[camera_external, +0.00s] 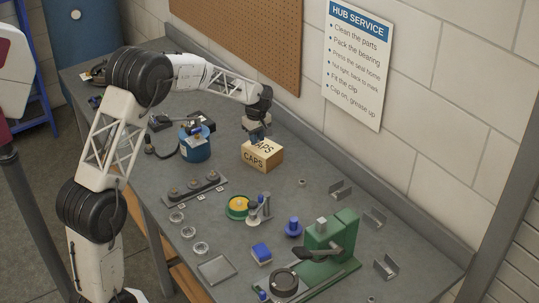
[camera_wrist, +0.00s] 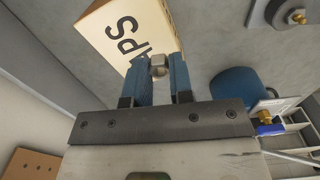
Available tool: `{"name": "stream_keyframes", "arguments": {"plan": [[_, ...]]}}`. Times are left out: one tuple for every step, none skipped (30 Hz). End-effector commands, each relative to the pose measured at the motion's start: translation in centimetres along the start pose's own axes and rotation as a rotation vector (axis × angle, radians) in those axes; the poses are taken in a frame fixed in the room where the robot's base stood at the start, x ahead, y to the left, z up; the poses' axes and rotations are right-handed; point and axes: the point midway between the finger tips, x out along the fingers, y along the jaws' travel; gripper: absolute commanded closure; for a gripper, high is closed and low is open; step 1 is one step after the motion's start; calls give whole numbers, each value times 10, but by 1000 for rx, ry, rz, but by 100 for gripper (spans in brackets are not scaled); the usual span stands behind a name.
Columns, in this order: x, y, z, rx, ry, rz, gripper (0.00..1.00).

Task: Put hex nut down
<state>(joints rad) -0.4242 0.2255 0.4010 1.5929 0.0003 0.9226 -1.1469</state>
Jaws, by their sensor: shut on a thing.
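My gripper (camera_external: 257,137) is at the far side of the workbench, just above or beside the box marked CAPS (camera_external: 263,155). In the wrist view my gripper (camera_wrist: 160,70) has its two blue fingers shut on a small metal hex nut (camera_wrist: 158,66) at the fingertips. The CAPS box (camera_wrist: 110,38) fills the upper left of that view, behind the nut. I cannot tell whether the nut touches the box. The nut is too small or hidden to make out in the external view.
A blue can (camera_external: 195,143) stands left of the box. A bar with several round parts (camera_external: 194,187), metal rings (camera_external: 201,248), a yellow-green disc (camera_external: 238,207) and a green press (camera_external: 335,245) stand nearer on the workbench (camera_external: 255,280). The bench right of the box is mostly clear.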

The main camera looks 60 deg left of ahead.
Motion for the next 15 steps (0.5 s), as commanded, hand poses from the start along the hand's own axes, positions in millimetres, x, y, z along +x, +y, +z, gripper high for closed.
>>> {"name": "stream_keyframes", "arguments": {"plan": [[1, 6, -3, 0, 0, 0, 100], [1, 10, -4, 0, 0, 1, 100], [2, 14, -6, 0, 0, 1, 100], [2, 17, -8, 0, 0, 1, 100], [2, 20, -9, 0, 0, 1, 100], [2, 24, -10, 0, 1, 1, 100], [2, 26, -11, 0, 1, 2, 100], [2, 28, -12, 0, 1, 2, 100], [3, 30, -13, 0, 1, 1, 100], [3, 31, -13, 0, 0, 1, 100], [3, 31, -14, 0, 0, 1, 100], [4, 32, -14, 0, 0, 0, 100], [4, 32, -14, 0, 0, 0, 100], [3, 33, -14, 0, 0, 0, 100], [3, 33, -14, 0, 0, 0, 100]]}}
